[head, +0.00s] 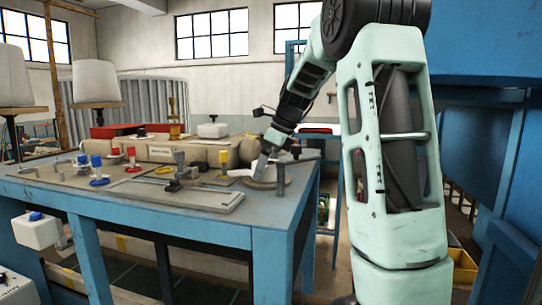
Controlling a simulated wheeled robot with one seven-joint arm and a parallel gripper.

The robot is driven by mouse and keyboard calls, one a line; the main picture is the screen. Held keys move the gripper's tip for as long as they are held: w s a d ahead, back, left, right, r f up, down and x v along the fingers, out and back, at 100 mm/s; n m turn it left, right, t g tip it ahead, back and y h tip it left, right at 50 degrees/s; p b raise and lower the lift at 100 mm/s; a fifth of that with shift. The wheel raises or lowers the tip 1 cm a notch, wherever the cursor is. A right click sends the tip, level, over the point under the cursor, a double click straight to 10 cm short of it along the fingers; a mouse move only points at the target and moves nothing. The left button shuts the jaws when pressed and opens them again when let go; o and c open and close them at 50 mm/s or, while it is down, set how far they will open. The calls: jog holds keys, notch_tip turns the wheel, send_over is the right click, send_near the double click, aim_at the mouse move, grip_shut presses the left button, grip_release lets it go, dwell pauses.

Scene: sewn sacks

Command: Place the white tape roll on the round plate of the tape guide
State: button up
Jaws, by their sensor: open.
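The round plate (262,184) of the tape guide lies flat near the right end of the blue-legged table, with a dark upright post (281,179) at its right. My gripper (262,168) is open and reaches down over the plate. A pale white shape (241,172) shows just left of my gripper. It is too small to tell whether it is the white tape roll. Part of the plate is hidden by my gripper, and I cannot tell whether anything lies between the fingers.
Several red, blue and yellow spools (99,182) stand on the left of the table (262,207). Tan sewn sacks (175,150) lie along its back. A grey metal fixture (180,193) occupies the front middle.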

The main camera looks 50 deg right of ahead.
jog(key=b+v, duration=0.2)
jog(key=v, duration=1)
jog(key=shift+b, duration=0.35)
